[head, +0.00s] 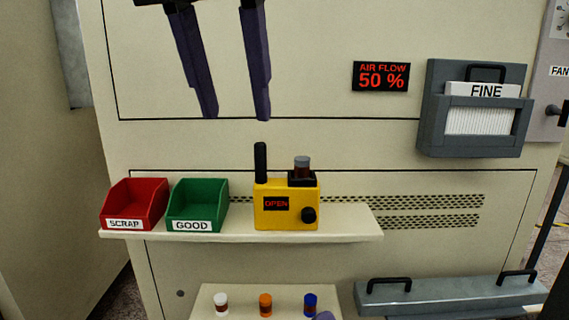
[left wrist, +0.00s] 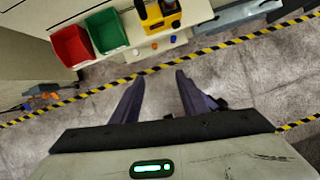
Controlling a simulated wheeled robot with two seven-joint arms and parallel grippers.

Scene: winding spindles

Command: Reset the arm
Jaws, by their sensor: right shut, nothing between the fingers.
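My left gripper (head: 237,116) hangs from the top of the head view, with two long dark purple fingers spread apart and nothing between them. In the left wrist view the left gripper (left wrist: 159,78) is also open and empty, with floor showing beyond it. Only a small purple tip of my right gripper (head: 323,315) shows at the bottom edge of the head view, by the lower shelf. It is shut and holds nothing. The rest of the right gripper is out of frame.
A shelf (head: 355,222) bears a red SCRAP bin (head: 151,197), a green GOOD bin (head: 212,192) and a yellow device (head: 285,190) reading OPEN. White, orange (head: 265,303) and blue spindles stand on a lower shelf. A grey FINE holder (head: 471,145) hangs right.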

